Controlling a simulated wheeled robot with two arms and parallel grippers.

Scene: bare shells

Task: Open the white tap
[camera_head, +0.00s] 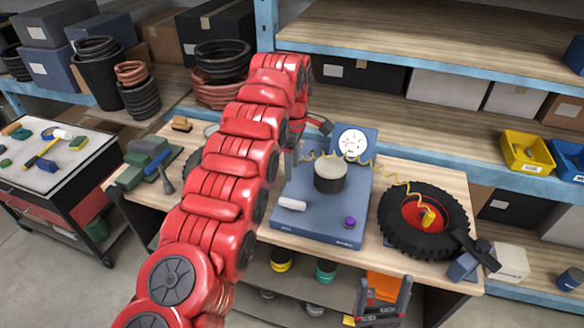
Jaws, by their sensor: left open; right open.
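The white tap (292,204) is a short white lever lying across the front left of a blue box-shaped device (318,232) on the wooden workbench. My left arm, red and segmented, arches up over the bench's left part. My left gripper (306,140) is open near the device's back left corner, behind the tap and apart from it. The arm partly hides that gripper.
The device carries a round gauge (352,143), a dark cylinder with a pale top (331,174) and a purple knob (349,222). A yellow coiled hose runs to a black tyre (388,218) on the right. A green tool (134,172) lies on the left. Shelving stands behind.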

